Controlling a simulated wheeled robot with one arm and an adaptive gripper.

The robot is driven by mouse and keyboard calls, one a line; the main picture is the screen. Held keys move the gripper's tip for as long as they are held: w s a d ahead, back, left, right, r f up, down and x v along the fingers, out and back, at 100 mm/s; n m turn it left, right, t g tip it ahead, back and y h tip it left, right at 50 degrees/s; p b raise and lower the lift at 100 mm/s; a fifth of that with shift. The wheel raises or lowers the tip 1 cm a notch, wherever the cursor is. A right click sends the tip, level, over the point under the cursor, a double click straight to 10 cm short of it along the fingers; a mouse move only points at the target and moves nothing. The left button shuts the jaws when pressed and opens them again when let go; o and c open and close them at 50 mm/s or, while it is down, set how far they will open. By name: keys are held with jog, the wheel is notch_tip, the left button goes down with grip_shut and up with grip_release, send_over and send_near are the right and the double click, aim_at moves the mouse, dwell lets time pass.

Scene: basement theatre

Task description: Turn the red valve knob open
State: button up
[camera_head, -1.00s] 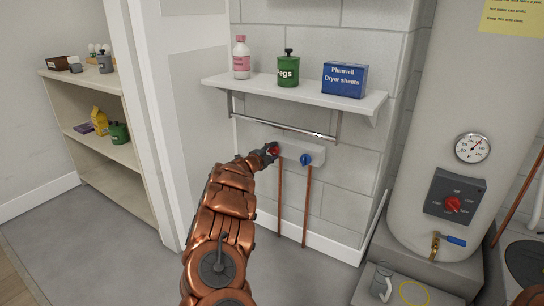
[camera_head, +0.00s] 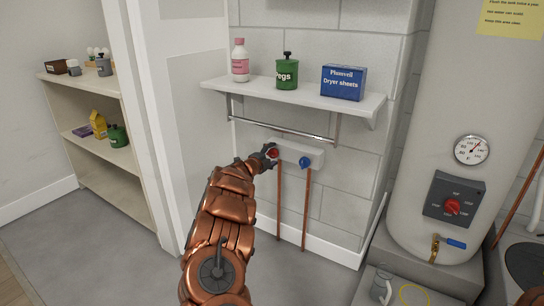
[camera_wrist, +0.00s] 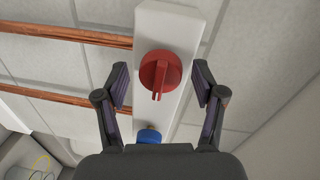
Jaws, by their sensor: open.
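The red valve knob (camera_wrist: 160,73) sits on a white valve box (camera_head: 290,149) on the wall, and its raised grip shows in the wrist view. In the head view the red knob (camera_head: 273,153) is partly covered by my gripper (camera_head: 268,157). In the wrist view my gripper (camera_wrist: 160,88) is open, with one finger on each side of the red knob and a gap at both sides. A blue knob (camera_head: 306,162) is on the same box to the right; it also shows in the wrist view (camera_wrist: 149,136).
Copper pipes (camera_head: 306,210) run down from the box. A rail (camera_head: 285,131) and a shelf (camera_head: 300,97) with a bottle, a green tin and a blue box are above. A tank (camera_head: 440,130) with another red dial (camera_head: 452,207) stands at right.

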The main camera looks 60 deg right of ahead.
jog(key=shift+a, duration=0.15)
jog(key=a+r, duration=0.1)
jog(key=a, duration=1)
jog(key=shift+s+a, duration=0.25)
jog(key=shift+a, duration=0.1)
dwell(0.4)
